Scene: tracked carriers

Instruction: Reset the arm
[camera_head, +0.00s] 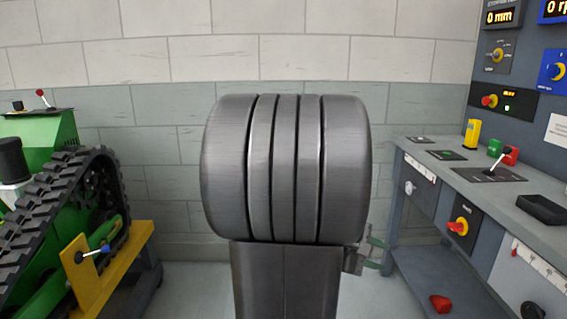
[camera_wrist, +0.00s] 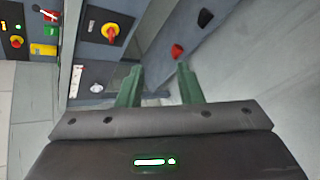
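My arm fills the middle of the head view, with its big grey ribbed joint upright in front of the wall. My gripper (camera_head: 376,255) shows only in part in the head view, as green fingers at the right edge of my arm, low and near the bench. In the wrist view my gripper (camera_wrist: 158,77) has its two green fingers apart, with nothing between them. It is open and empty. Much of the wrist is hidden behind my arm in the head view.
A grey workbench (camera_head: 415,149) with controls and a black tray (camera_head: 542,209) stands at the right. A red object (camera_head: 441,303) lies low beneath it; it also shows in the wrist view (camera_wrist: 177,51). A green tracked machine (camera_head: 38,133) with a yellow frame (camera_head: 88,275) stands left.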

